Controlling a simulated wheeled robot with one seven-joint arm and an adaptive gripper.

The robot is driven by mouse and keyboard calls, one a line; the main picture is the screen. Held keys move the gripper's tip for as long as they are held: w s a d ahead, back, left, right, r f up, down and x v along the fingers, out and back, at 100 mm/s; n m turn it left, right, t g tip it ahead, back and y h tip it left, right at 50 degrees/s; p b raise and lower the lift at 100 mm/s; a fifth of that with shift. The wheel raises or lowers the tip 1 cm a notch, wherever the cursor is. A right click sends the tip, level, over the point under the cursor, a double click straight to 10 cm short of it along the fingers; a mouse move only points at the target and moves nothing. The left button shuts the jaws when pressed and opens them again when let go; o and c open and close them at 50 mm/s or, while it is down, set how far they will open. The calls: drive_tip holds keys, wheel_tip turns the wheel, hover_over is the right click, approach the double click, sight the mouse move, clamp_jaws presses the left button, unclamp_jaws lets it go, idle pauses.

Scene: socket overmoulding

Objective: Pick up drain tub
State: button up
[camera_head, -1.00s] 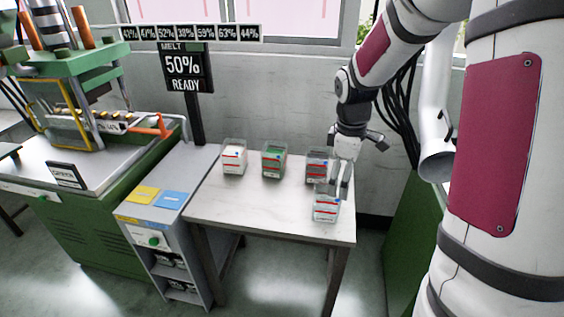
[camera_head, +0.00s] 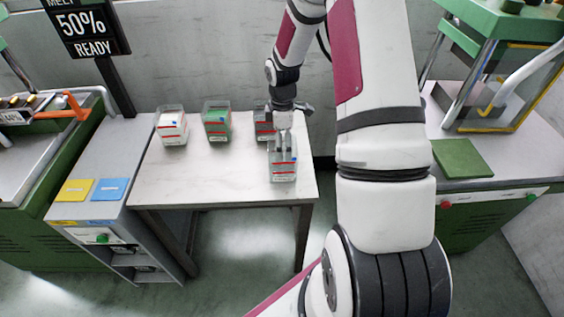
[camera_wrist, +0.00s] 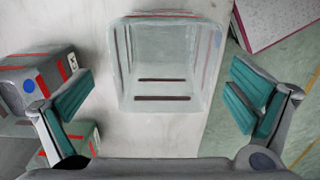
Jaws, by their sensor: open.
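A clear tub with red stripes (camera_head: 284,175) stands at the front right of the small white table (camera_head: 200,185); I take it to be the drain tub. In the wrist view this see-through tub (camera_wrist: 165,60) looks empty, with dark and red stripes on its walls. My gripper (camera_head: 285,150) points down at it. In the wrist view my gripper (camera_wrist: 160,98) is open, one teal-padded finger on each side of the tub with gaps between. Whether the fingertips reach below its rim is hard to tell.
A tub with white contents (camera_head: 172,128), one with green contents (camera_head: 217,125) and a dark one (camera_head: 263,127) stand along the table's back. A striped tub with a blue dot (camera_wrist: 28,88) lies close to my left finger. The table's front left is clear.

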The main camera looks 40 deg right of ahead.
drive_tip(key=shift+s+f+p, duration=0.15)
drive_tip(key=shift+f+p, duration=0.15)
drive_tip(key=shift+f, duration=2.85)
drive_tip(key=c, duration=1.1)
